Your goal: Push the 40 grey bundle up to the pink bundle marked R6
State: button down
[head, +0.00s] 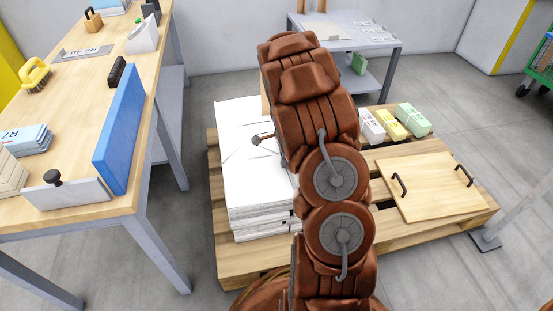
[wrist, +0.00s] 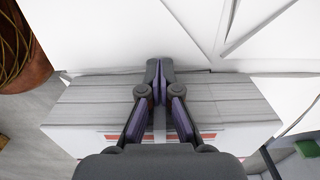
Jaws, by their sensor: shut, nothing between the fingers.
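I cannot pick out a pink bundle marked R6 in either view. I cannot tell which bundle is the 40 grey one. In the wrist view my gripper (wrist: 160,72) is shut and empty, its fingertips over or against a block of greyish layered paper (wrist: 90,95). Red marks show low on that block beside the fingers. I cannot tell whether the tips touch it. In the head view my brown arm hides the gripper and part of the white newspaper stack (head: 245,150) on the pallet.
The pallet (head: 245,265) also holds white (head: 371,127), yellow (head: 391,124) and green (head: 413,119) bundles and a handled board (head: 430,187). A grey table (head: 365,28) stands behind.

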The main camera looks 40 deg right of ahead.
jog(key=shift+s+d, duration=0.2)
jog(key=shift+d, duration=0.15)
jog(key=shift+a, duration=0.1)
jog(key=shift+w+a+p, duration=0.25)
jog(key=shift+a+p, duration=0.05)
jog(key=shift+a, duration=0.15)
jog(key=a, duration=0.1)
jog(key=w+a+r+p, duration=0.1)
jog(key=shift+w+a, duration=0.2)
jog(key=shift+a, duration=0.15)
notch_tip(320, 180, up, 9)
jog(key=p, duration=0.2)
jog(key=shift+p, duration=0.4)
